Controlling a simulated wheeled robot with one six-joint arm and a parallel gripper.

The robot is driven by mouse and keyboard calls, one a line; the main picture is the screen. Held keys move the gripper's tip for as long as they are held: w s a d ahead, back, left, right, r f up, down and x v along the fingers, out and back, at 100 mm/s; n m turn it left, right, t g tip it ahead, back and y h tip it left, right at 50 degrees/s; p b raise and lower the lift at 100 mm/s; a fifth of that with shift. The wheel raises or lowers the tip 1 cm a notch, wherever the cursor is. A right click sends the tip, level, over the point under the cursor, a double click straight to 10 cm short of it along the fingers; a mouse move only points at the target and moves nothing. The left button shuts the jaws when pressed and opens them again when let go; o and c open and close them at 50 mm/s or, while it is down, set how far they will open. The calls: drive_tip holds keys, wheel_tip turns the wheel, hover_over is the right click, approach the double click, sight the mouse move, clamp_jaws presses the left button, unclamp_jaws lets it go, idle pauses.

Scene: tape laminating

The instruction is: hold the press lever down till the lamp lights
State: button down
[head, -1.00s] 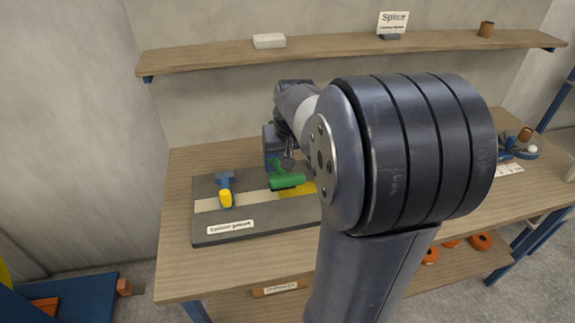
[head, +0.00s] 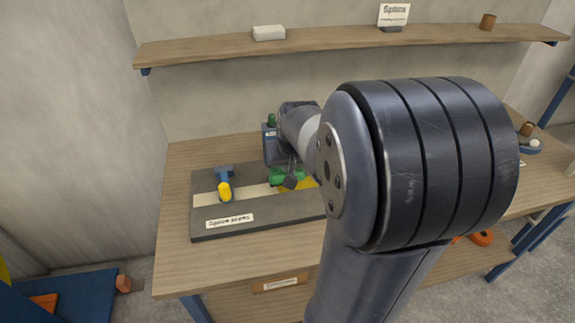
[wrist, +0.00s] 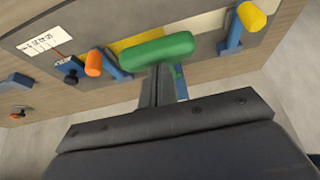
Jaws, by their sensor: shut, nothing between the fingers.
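The press lever's green handle (head: 279,173) shows on the press board (head: 262,225), partly covered by my gripper (head: 290,182). In the wrist view the handle (wrist: 150,50) lies crosswise right at the tips of my shut gripper (wrist: 158,72). The fingers appear to meet it, but I cannot tell contact for certain. Nothing is held between them.
A blue clamp with a yellow tip (head: 225,190) stands on the board at left, over a pale strip (head: 204,200). A yellow patch (wrist: 134,40) lies under the handle. A shelf (head: 350,40) runs along the wall. The bench's left end (head: 175,230) is bare.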

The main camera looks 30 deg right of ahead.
drive_tip(key=s+a+f+t+b, duration=0.1)
drive_tip(key=s+f+t+b, duration=0.1)
drive_tip(key=f+b, duration=0.6)
drive_tip(key=shift+s+f+t+h+b, duration=0.2)
drive_tip(key=shift+s+t+h+b, duration=0.4)
drive_tip(key=shift+b, duration=1.65)
drive_tip(key=shift+s, duration=0.15)
idle(0.8)
drive_tip(key=s+a+r+p, duration=0.1)
drive_tip(key=s+r+p, duration=0.2)
drive_tip(key=r, duration=0.9)
drive_tip(key=s, duration=0.3)
drive_tip(key=shift+s+a+r, duration=0.15)
drive_tip(key=shift+a+r, duration=0.05)
drive_tip(key=shift+a, duration=0.2)
